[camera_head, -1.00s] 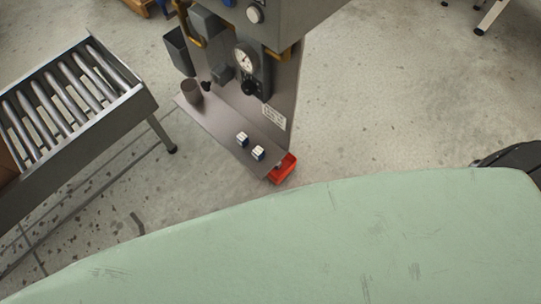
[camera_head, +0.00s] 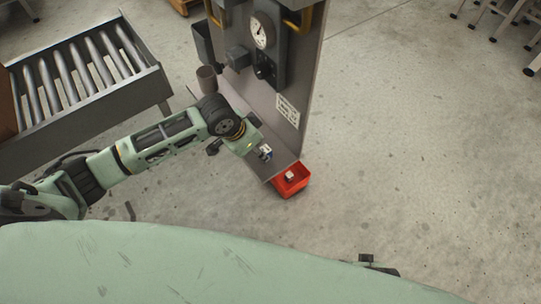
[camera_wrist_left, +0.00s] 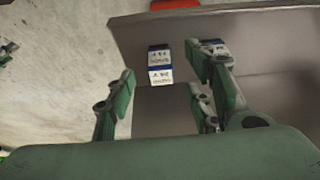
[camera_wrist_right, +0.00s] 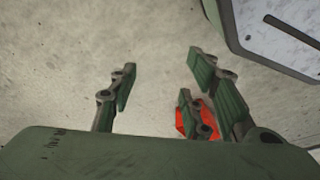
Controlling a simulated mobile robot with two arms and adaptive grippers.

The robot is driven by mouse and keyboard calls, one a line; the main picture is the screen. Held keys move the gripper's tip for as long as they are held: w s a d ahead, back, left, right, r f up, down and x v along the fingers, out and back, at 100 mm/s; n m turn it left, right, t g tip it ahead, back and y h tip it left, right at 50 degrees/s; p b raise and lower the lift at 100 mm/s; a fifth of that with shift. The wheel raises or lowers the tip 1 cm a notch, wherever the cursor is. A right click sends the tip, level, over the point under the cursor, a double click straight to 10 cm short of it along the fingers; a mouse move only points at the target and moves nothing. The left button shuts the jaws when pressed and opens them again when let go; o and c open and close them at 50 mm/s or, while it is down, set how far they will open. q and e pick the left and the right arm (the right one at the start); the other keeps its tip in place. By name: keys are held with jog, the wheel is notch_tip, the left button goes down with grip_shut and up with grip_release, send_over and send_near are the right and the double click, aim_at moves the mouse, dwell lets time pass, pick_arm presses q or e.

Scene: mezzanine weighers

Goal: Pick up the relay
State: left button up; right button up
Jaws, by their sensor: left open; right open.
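A small white relay with a dark blue part and printed marks (camera_wrist_left: 160,66) lies on the grey shelf (camera_wrist_left: 140,30). In the left wrist view it appears between the spread fingers of my left gripper (camera_wrist_left: 160,76), ahead of the tips. I see no contact. A second, similar relay (camera_wrist_left: 216,46) is partly hidden behind the right-hand finger. In the head view my left gripper (camera_head: 246,140) hangs over the shelf and hides part of it, with one relay (camera_head: 265,152) showing beside it. My right gripper (camera_wrist_right: 155,82) is open and empty over bare floor.
A red bin (camera_head: 304,182) at the shelf's front end holds a small white object (camera_head: 290,175). A brown cup (camera_head: 207,78) stands at the shelf's back. The grey column with a gauge (camera_head: 262,30) rises beside the shelf. A roller conveyor (camera_head: 80,90) is left.

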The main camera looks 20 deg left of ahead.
aim_at(264, 150)
pick_arm(q)
jog(key=b+x, duration=0.1)
jog(key=x, duration=0.4)
jog(key=shift+w+d+b, duration=0.15)
jog(key=shift+w+b, duration=0.1)
jog(key=shift+b, duration=0.15)
pick_arm(e)
notch_tip(264, 150, up, 6)
jog(key=w, duration=0.2)
jog(key=shift+r, duration=0.15)
jog(key=shift+a, duration=0.1)
pick_arm(q)
jog(key=c, duration=1.1)
grip_shut()
jog(key=shift+w, duration=0.1)
